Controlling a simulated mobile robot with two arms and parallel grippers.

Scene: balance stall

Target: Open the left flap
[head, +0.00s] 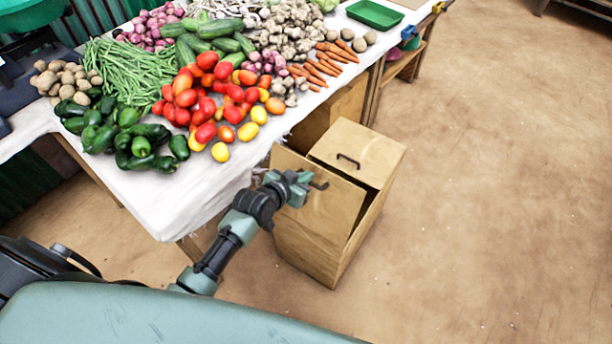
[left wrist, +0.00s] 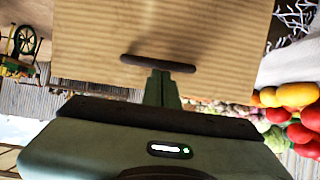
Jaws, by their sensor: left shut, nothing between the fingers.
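A brown box (head: 305,245) stands on the floor beside the stall table. Its left flap (head: 335,205) is tilted up, with a dark gap along its right edge. The flap and its dark bar handle (left wrist: 158,64) fill the upper middle of the left wrist view. My left gripper (head: 308,184) is in front of this flap, at its handle. Its fingers (left wrist: 160,88) are shut, with the tips at the middle of the bar; I cannot tell whether they touch it. The other flap (head: 365,150), with a black handle (head: 348,160), lies flat. My right gripper is not in view.
The white-covered table (head: 190,195) bears tomatoes (head: 205,95), green peppers (head: 130,135), beans (head: 125,70) and carrots (head: 325,65). Its edge is close to my left arm and the box. The floor (head: 490,190) right of the box is clear.

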